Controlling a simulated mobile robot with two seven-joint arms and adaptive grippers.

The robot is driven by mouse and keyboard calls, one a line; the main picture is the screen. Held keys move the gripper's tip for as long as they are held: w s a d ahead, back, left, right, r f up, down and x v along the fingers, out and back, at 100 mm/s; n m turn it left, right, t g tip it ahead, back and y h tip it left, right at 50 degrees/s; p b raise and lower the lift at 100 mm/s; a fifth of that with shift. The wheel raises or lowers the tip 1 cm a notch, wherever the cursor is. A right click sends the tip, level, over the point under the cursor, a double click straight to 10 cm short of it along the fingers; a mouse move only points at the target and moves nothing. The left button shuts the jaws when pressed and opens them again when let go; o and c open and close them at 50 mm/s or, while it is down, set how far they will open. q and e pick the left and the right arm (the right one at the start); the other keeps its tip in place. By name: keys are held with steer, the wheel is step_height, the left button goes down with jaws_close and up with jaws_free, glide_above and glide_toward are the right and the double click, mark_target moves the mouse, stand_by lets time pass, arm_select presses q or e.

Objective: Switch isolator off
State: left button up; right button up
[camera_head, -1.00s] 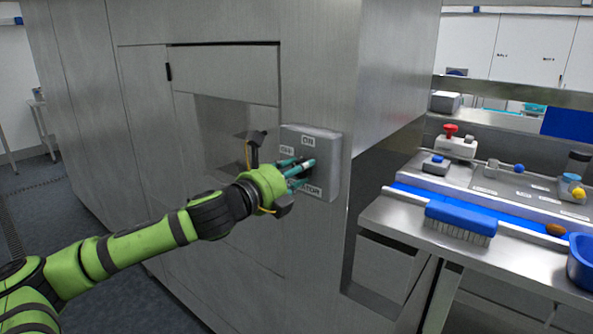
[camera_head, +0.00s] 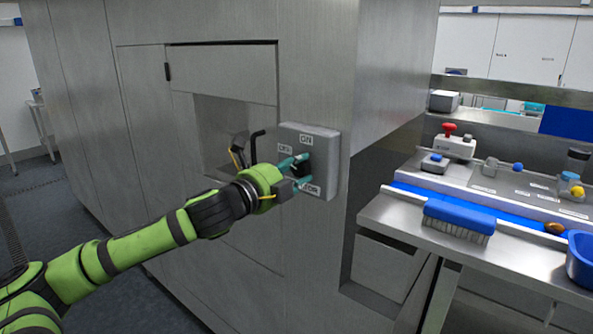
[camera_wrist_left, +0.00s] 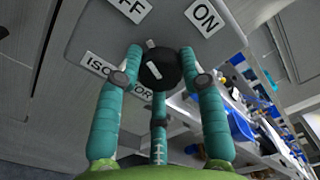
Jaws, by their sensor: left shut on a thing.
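The isolator is a grey box (camera_head: 328,160) on the steel cabinet wall, with an ON label at its top, an OFF label at its left and a partly covered ISOLATOR label below. Its black round knob (camera_wrist_left: 161,70) shows in the left wrist view, with a white mark and a small tip on the side toward the OFF label. My left gripper (camera_head: 300,171) is shut on the knob, its teal fingers on both sides of it; a third finger lies below it in the wrist view. The fingers partly hide the knob in the head view. My right gripper is not in view.
A recess (camera_head: 218,120) opens in the cabinet left of the isolator. At the right, a steel bench (camera_head: 385,215) carries a blue brush (camera_head: 458,217), a blue bowl (camera_head: 581,258), a brown date and a box with a red button (camera_head: 449,129).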

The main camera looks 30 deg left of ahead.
arm_select(q)
steer(key=shift+a+r, duration=0.25)
steer(key=shift+r, duration=0.2)
steer(key=o, duration=1.1)
steer(key=shift+o, duration=0.2)
steer(key=shift+a+f, duration=0.1)
steer(key=shift+f, duration=0.1)
step_height(320, 180, up, 8)
steer(key=shift+s+a+r, duration=0.1)
steer(key=shift+s+r, duration=0.05)
steer(key=shift+r, duration=0.85)
